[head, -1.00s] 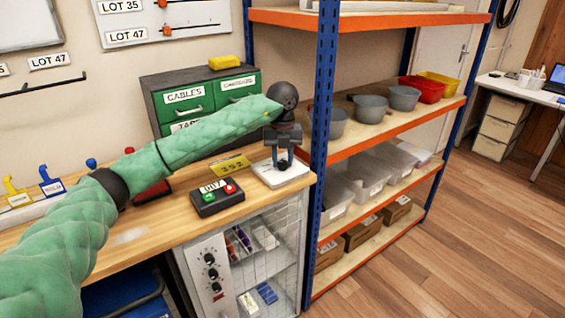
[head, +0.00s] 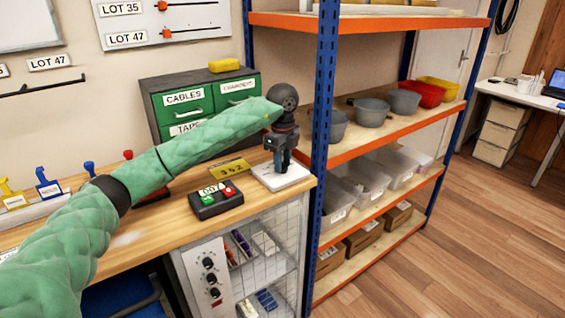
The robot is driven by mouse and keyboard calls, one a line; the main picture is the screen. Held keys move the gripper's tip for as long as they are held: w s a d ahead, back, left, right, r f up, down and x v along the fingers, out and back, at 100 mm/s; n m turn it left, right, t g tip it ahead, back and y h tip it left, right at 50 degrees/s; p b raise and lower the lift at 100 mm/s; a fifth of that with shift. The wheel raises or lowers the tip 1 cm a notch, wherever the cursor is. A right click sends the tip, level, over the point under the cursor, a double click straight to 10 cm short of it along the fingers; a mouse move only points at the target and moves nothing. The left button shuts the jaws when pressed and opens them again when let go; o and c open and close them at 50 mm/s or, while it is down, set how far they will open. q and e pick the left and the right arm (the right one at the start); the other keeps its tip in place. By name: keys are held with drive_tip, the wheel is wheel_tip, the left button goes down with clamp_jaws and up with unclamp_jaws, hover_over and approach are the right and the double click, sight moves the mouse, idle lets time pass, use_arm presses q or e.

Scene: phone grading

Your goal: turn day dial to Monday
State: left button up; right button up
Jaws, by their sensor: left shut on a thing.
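The day dial (head: 281,180) is a white square plate with a dark knob, on the right end of the wooden bench. My left gripper (head: 279,170) points straight down over it and is shut on the dial's knob. The fingers now show nearly edge-on and largely hide the knob. I cannot read the day marks or tell which day the dial points to. My right gripper is not in view.
A black box with green and red buttons (head: 216,199) and a yellow number plate (head: 229,168) stand left of the dial. A blue shelf post (head: 321,120) rises close on its right. Green drawers (head: 185,99) stand behind.

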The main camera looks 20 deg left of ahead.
use_arm(q)
drive_tip(key=shift+r+n, duration=0.1)
drive_tip(key=shift+n, duration=0.5)
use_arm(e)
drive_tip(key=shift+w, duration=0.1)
use_arm(q)
drive_tip(key=o, duration=1)
drive_tip(key=shift+c, duration=0.2)
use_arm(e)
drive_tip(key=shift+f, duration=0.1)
use_arm(q)
drive_tip(key=shift+r, duration=0.55)
wheel_tip(320, 180, up, 6)
drive_tip(key=shift+f+b, duration=0.1)
drive_tip(key=shift+b, duration=0.55)
drive_tip(key=shift+r, duration=0.35)
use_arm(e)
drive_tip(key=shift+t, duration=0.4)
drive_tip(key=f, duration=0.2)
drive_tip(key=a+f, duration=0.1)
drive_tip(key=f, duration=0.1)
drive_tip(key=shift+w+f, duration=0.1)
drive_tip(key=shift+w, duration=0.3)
